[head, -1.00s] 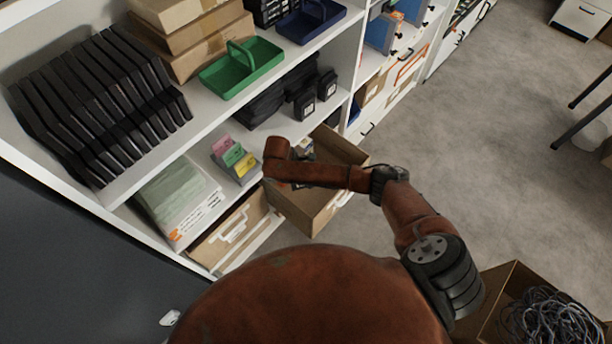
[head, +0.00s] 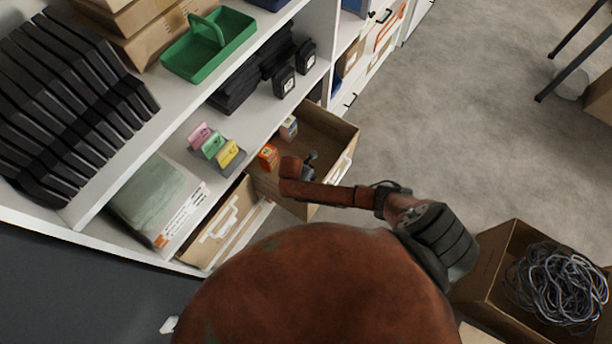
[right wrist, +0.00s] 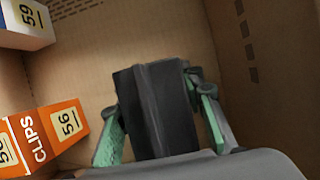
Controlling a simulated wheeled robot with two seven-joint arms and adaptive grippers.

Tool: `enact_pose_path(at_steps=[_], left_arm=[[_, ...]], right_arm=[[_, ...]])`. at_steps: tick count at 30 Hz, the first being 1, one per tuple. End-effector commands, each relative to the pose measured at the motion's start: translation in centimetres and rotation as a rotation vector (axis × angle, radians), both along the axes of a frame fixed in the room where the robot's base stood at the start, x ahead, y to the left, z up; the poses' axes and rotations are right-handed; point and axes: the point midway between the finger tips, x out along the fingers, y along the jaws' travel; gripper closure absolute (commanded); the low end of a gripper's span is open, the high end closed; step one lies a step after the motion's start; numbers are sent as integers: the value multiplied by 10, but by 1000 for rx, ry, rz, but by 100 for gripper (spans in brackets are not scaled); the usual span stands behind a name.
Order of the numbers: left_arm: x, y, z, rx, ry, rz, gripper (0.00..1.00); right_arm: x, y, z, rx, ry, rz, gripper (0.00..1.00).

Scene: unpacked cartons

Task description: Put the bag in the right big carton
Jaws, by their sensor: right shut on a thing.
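My right gripper (right wrist: 152,100) is shut on a dark grey-black thing (right wrist: 160,130) with a raised ridge, inside a brown carton-like drawer (right wrist: 110,40). I cannot tell whether this thing is the bag. In the head view my right arm reaches into the pulled-out drawer (head: 335,125); the gripper (head: 309,168) is mostly hidden by my own wrist. A big open carton (head: 480,290) stands on the floor at lower right, with a tangle of grey cables (head: 555,285) in it. My left gripper is not in view.
The drawer also holds an orange clips box (right wrist: 50,135) and a white-blue box (right wrist: 25,25). The shelf unit bears a green caddy (head: 210,50), black folders (head: 65,100) and a pale green packet (head: 150,200). The floor (head: 440,110) between shelf and table legs is clear.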

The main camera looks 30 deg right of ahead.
Motion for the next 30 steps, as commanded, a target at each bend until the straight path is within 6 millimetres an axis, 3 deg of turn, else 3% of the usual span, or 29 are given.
enact_pose_path(at_steps=[6, 17, 18, 25, 30], left_arm=[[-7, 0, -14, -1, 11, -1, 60], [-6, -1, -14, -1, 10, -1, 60], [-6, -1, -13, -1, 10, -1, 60], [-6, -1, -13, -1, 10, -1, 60], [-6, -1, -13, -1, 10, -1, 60]], right_arm=[[-2, -2, -32, -2, 5, -3, 91], [-1, -2, -34, 0, 1, -3, 91], [-1, -2, -34, 0, 1, -3, 62], [-1, -2, -34, -1, 2, -3, 47], [-1, -2, -34, -1, 2, -3, 47]])
